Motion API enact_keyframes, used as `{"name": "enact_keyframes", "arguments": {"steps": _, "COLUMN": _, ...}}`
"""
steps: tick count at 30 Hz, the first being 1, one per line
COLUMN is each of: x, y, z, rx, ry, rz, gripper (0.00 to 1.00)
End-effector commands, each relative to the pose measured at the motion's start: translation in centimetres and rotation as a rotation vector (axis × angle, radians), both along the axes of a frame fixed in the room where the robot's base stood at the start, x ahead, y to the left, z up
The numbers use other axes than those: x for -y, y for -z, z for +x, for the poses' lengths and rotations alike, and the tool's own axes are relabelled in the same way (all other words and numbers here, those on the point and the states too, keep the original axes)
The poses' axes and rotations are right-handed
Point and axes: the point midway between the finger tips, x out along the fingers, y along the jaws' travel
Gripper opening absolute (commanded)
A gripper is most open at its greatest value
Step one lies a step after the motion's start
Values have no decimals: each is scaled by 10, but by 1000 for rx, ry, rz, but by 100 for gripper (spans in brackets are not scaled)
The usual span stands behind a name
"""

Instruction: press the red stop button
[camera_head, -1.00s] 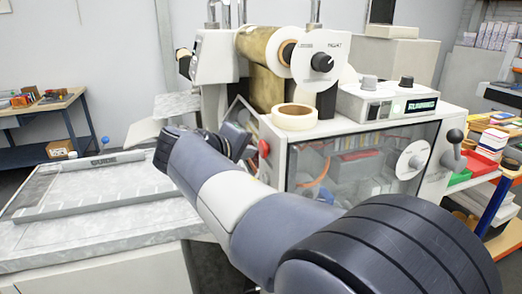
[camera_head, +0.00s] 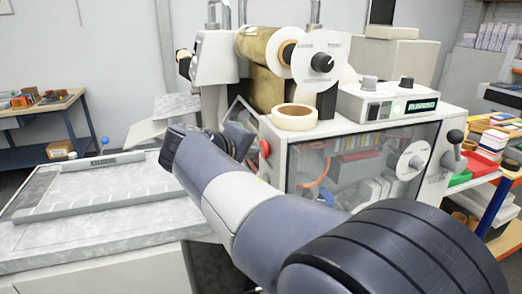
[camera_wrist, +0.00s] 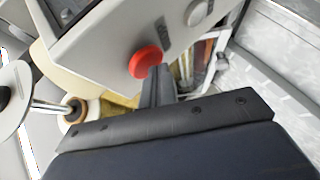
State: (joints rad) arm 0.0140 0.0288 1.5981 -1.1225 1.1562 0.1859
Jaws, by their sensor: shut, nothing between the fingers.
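The red stop button (camera_head: 264,148) sits on the left end of the grey machine's front housing in the head view. In the wrist view the round red button (camera_wrist: 145,60) shows on a light grey panel, left of and beside my fingertips. My gripper (camera_wrist: 159,72) is shut and empty, its dark narrow fingers pointing toward the panel. I cannot tell whether the fingertips touch the button or are apart from it. In the head view my arm's wrist is left of the button, and my fingers cannot be made out clearly.
The machine carries a brown roll (camera_head: 262,45), a tape ring (camera_head: 294,117) and a control box (camera_head: 387,102) with a lit display. A grey knob (camera_wrist: 199,12) is near the button in the wrist view. A flat feed table (camera_head: 100,190) lies left.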

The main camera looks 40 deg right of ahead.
Motion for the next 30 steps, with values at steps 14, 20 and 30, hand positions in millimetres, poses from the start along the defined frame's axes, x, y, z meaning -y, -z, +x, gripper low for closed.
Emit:
{"name": "enact_keyframes", "arguments": {"steps": 14, "x": 2, "y": 0, "z": -1, "rx": -1, "ry": 2, "rz": -1, "gripper": 0}}
{"name": "enact_keyframes", "arguments": {"steps": 20, "x": -4, "y": 1, "z": 1, "rx": 0, "ry": 1, "rz": -1, "gripper": 0}}
{"name": "enact_keyframes", "arguments": {"steps": 30, "x": -14, "y": 0, "z": 3, "rx": 0, "ry": 2, "rz": 0, "gripper": 0}}
